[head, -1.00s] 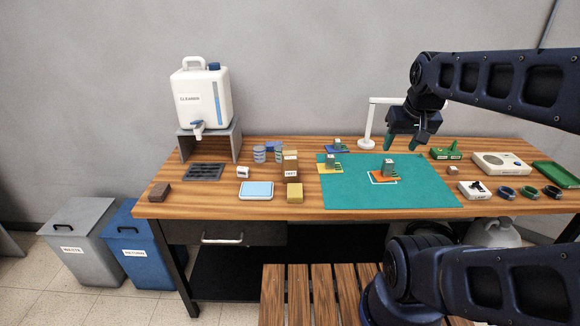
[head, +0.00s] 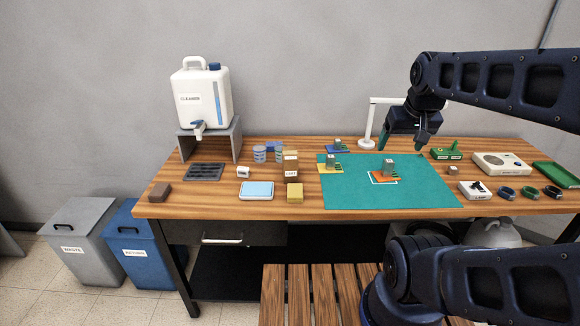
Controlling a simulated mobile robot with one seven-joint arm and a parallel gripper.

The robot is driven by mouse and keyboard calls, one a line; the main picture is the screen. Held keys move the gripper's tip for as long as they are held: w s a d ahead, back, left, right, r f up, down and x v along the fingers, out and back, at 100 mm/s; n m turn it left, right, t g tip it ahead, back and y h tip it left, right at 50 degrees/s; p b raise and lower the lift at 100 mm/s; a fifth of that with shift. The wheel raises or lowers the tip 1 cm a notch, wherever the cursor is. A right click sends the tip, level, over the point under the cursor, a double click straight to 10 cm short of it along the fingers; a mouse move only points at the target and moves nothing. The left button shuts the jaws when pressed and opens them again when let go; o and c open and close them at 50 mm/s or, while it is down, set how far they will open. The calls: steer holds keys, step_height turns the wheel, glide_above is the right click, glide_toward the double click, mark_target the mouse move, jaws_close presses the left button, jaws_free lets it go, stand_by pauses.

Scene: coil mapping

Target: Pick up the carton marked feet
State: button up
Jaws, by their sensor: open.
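A brown carton (head: 290,165) with a white label stands upright on the wooden workbench (head: 215,210), just left of the green mat. Its label is too small to read surely, so I cannot confirm that it says feet. My gripper (head: 402,148) is open and empty, fingers pointing down, above the back right part of the mat. It is well to the right of the carton and apart from it.
The green mat (head: 420,195) holds small boards with grey coils.

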steer(key=w+a+r+g, duration=0.15)
steer(key=w+a, duration=0.25)
steer(key=w, duration=0.6)
steer(key=n+g, duration=0.1)
steer(key=g, duration=0.2)
glide_above(290, 152)
steer(key=f, duration=1.7)
steer(key=shift+d+f, duration=0.25)
steer(key=shift+f, duration=0.1)
steer(key=shift+w+a+f, duration=0.1)
steer(key=shift+a+f, duration=0.2)
steer(key=shift+f, duration=0.15)
step_height(290, 152, down, 5)
steer(key=shift+f, duration=0.2)
steer(key=shift+s+f, duration=0.2)
steer(key=shift+f, duration=1.1)
steer(key=shift+s+f, duration=0.15)
steer(key=shift+f, duration=1.15)
steer(key=shift+c, duration=0.2)
